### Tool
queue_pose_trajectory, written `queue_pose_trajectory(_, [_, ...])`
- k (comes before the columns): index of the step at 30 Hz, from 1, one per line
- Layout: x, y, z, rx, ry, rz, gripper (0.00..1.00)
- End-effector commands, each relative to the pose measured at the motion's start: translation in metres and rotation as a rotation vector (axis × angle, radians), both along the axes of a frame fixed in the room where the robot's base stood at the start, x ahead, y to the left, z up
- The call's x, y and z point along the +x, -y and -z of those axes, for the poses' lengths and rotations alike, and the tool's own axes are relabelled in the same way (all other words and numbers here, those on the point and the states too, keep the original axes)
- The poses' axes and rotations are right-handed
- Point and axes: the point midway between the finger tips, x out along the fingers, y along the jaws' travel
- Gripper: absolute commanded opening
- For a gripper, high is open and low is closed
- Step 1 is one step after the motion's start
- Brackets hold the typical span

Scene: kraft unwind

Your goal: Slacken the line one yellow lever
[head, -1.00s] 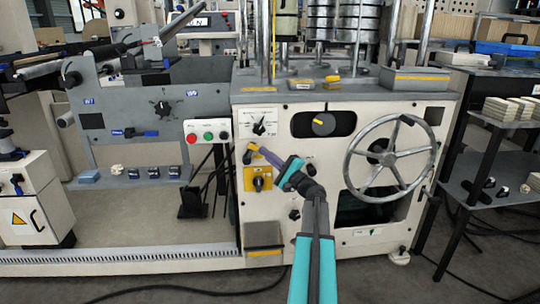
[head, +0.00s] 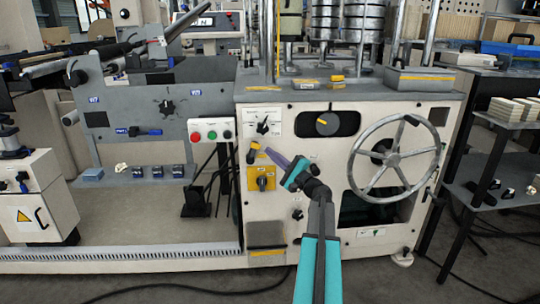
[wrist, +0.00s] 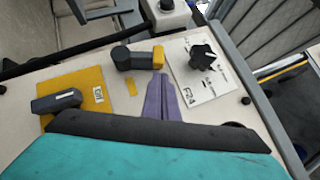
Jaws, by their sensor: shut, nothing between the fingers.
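The yellow-tipped lever (head: 254,146) is on the cream machine front, left of the middle, above a yellow switch plate (head: 262,178). In the wrist view the lever (wrist: 158,57) shows a dark round hub at left and the yellow end at right. A small yellow mark sits on the panel below it. My gripper (head: 268,152) is shut and empty, its purple fingers pointing at the lever from the right. In the wrist view the fingertips (wrist: 158,74) are just below the yellow end; I cannot tell whether they touch it.
A black star knob (wrist: 203,57) on a white label plate is close to the right of the fingers in the wrist view. A dark-handled switch (wrist: 57,102) is at left. In the head view a large handwheel (head: 393,157) stands right of my arm.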

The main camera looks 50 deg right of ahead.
Motion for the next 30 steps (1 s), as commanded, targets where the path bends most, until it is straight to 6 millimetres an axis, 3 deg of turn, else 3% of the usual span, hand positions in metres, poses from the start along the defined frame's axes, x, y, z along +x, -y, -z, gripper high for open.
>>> queue_pose_trajectory(6, [-0.008, 0.017, 0.011, -0.001, 0.0, -0.003, 0.0])
queue_pose_trajectory(21, [-0.08, 0.017, 0.024, 0.001, -0.001, -0.002, 0.0])
queue_pose_trajectory(30, [-0.103, 0.018, 0.032, -0.001, 0.0, -0.005, 0.0])
